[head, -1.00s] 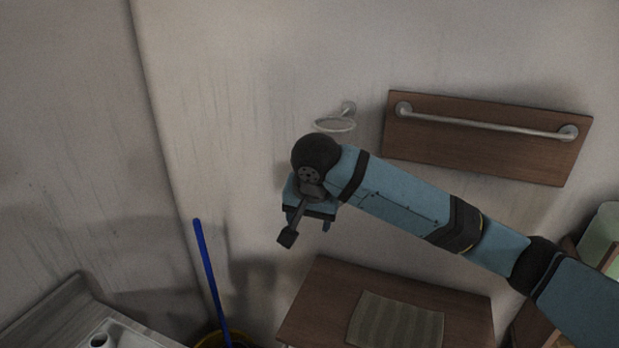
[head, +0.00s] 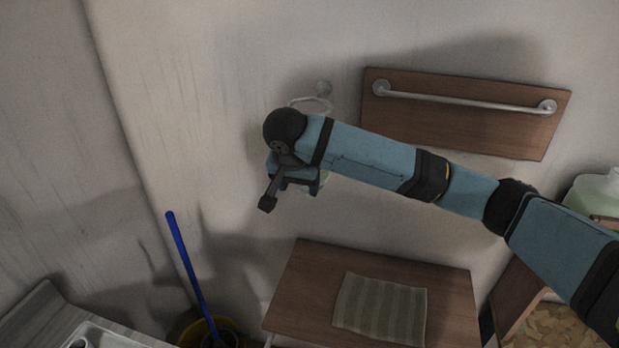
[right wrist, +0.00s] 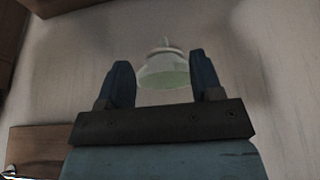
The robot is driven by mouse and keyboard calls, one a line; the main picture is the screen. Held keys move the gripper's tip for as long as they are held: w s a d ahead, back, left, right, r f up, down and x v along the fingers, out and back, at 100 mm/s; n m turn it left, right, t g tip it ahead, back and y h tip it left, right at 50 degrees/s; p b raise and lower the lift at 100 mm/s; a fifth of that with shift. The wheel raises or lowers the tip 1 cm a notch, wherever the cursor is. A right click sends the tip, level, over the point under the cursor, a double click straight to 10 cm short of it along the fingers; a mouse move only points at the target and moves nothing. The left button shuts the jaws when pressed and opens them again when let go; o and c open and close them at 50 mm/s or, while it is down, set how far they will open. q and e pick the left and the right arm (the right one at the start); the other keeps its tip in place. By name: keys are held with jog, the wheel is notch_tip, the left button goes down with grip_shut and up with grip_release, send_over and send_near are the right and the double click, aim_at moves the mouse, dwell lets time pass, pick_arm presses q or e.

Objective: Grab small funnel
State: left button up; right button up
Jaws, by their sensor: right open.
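The small funnel (right wrist: 167,73) is pale green and translucent in the right wrist view. Its wide mouth faces the bottom of the picture and its narrow end the top. My right gripper (right wrist: 161,80) is open, with one finger on each side of the funnel in the picture; a gap shows at both fingers, and depth is hard to judge. In the head view my right gripper (head: 296,186) hangs in front of the wall, below a pale wall ring (head: 311,102). A greenish sliver (head: 323,179) beside it may be the funnel, mostly hidden. My left gripper is not in view.
A wooden board with a metal bar (head: 465,97) is on the wall to the right. Below is a wooden table (head: 296,283) with a striped cloth (head: 381,308). A blue handle (head: 186,262) leans in a yellow bucket (head: 190,333). A sink (head: 105,338) is at lower left.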

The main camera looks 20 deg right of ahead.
aim_at(302, 188)
jog(key=x, duration=0.2)
jog(key=p+x, duration=0.1)
jog(key=x, duration=0.2)
jog(key=shift+w+d+r, duration=0.1)
jog(key=shift+d+r, duration=0.05)
jog(key=shift+d, duration=0.05)
jog(key=c, duration=1)
